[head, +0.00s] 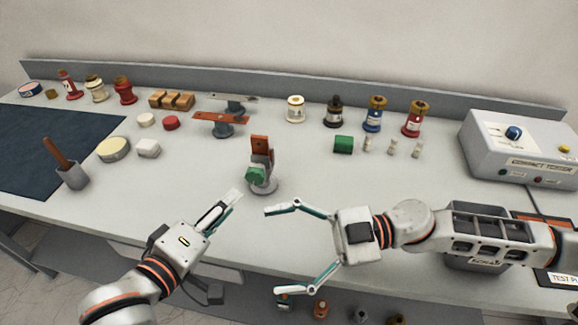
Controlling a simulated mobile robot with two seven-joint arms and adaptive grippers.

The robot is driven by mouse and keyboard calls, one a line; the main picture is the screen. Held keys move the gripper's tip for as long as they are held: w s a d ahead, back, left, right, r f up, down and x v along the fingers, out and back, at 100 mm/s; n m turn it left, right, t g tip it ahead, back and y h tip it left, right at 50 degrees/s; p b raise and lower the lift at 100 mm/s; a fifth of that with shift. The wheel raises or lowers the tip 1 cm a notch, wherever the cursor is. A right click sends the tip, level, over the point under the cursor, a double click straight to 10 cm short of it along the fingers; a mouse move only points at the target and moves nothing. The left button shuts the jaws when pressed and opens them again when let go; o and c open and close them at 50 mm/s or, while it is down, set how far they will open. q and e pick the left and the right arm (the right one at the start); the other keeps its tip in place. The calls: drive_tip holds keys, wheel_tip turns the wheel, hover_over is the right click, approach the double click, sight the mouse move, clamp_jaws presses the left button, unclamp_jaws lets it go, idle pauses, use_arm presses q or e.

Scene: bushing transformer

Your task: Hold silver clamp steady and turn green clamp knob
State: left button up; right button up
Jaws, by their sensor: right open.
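The silver clamp (264,186) stands upright near the middle of the table, with an orange-brown block at its top. Its green knob (256,175) faces the front left. My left gripper (232,196) is in front and to the left of the clamp, pointing towards it and apart from it. Its fingers are seen edge-on, so their opening is unclear. My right gripper (276,250) is open and empty, to the front right of the clamp, with its fingers spread wide and pointing left. One finger is over the table, the other beyond its front edge.
Two bars on stands (221,118) are behind the clamp. A green block (343,144) and small pale parts lie to the right. A compact tester (515,150) is at far right. A cup with a brown handle (72,176) is at left. Table around the clamp is clear.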

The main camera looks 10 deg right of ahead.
sight(260, 172)
drive_tip(key=w+f+m, duration=0.1)
drive_tip(key=w, duration=0.2)
drive_tip(key=w+d+f+m+t+h, duration=0.1)
drive_tip(key=w, duration=0.2)
drive_tip(key=w+m+t+h, duration=0.1)
drive_tip(key=w, duration=0.3)
drive_tip(key=shift+w+d+f+m, duration=0.1)
drive_tip(key=shift+d+f+m, duration=0.1)
drive_tip(key=shift+f+m, duration=0.2)
drive_tip(key=w+m+t+h, duration=0.1)
drive_tip(key=w, duration=0.2)
drive_tip(key=w+d+m+t+h, duration=0.1)
drive_tip(key=w+m, duration=0.1)
drive_tip(key=w, duration=0.2)
drive_tip(key=w+d+m, duration=0.1)
drive_tip(key=w, duration=0.3)
drive_tip(key=shift+w+r+t+h, duration=0.2)
drive_tip(key=shift+t+h, duration=0.2)
drive_tip(key=shift+x, duration=3.35)
drive_tip(key=c, duration=1.7)
